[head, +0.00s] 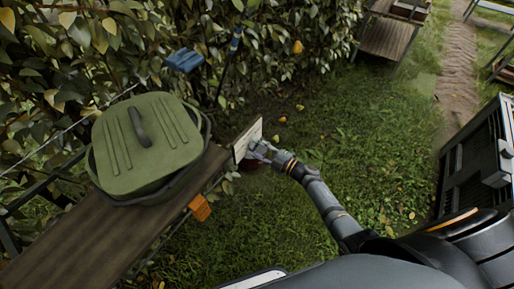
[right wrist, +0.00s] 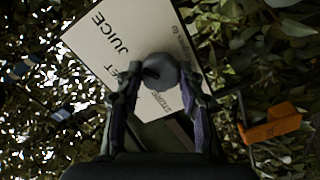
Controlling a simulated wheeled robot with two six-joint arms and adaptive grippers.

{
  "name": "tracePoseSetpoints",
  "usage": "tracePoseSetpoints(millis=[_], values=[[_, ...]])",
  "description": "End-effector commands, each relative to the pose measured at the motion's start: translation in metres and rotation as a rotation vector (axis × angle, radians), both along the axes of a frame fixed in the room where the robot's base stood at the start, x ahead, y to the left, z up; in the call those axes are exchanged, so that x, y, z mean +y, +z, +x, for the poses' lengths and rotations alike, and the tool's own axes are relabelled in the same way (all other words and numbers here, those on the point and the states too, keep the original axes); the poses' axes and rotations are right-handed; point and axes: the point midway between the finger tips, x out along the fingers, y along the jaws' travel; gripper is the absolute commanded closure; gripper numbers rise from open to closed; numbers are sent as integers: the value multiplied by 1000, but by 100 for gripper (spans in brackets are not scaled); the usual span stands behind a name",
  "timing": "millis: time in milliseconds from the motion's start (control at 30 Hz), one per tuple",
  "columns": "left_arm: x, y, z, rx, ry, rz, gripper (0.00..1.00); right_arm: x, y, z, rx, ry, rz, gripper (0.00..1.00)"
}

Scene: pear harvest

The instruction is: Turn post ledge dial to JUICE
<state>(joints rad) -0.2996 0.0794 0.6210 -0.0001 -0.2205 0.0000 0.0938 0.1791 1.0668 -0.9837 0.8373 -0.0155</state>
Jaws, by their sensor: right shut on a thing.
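A white dial plate (head: 248,139) stands at the end of the wooden ledge in the head view. In the right wrist view the plate (right wrist: 112,38) fills the upper middle and shows the word JUICE and other lettering, partly covered. A round grey dial (right wrist: 160,66) sits on it, with a dark mark on its face; I cannot tell which word it points to. My right gripper (head: 262,150) reaches the plate from the right. In the right wrist view its two fingers (right wrist: 161,82) are shut on the dial, one on each side. My left gripper is not in view.
A green lidded tub (head: 146,146) stands on the wooden ledge (head: 105,232). An orange object (head: 200,207) hangs at the ledge's side. Leafy hedge lies behind, with a blue object (head: 185,60) in front. Fallen pears (head: 282,119) lie on open grass. A dark crate (head: 475,160) stands right.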

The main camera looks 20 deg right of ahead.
Motion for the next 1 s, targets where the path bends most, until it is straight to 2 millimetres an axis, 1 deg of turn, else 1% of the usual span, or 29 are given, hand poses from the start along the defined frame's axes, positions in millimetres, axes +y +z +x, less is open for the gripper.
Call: tracePoseSetpoints(millis=[133, 167, 300, 333, 567, 667, 767, 1000], values=[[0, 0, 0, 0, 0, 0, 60, 0, -1, 0, 1, -1, 0, 93], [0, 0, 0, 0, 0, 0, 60, 0, -1, 0, 1, -1, 0, 60], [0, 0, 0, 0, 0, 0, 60, 0, 0, 0, 1, -1, 0, 41], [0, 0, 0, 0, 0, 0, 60, 0, 0, 0, 1, -1, 0, 39], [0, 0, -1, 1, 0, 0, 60, 0, 0, 0, 0, -1, 0, 39], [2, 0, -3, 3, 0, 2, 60, -3, -1, -3, 2, -1, -2, 39], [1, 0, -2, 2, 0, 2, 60, -12, -2, -15, 3, -1, -3, 39], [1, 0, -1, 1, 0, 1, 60, -47, -2, -62, 4, 2, -4, 39]])
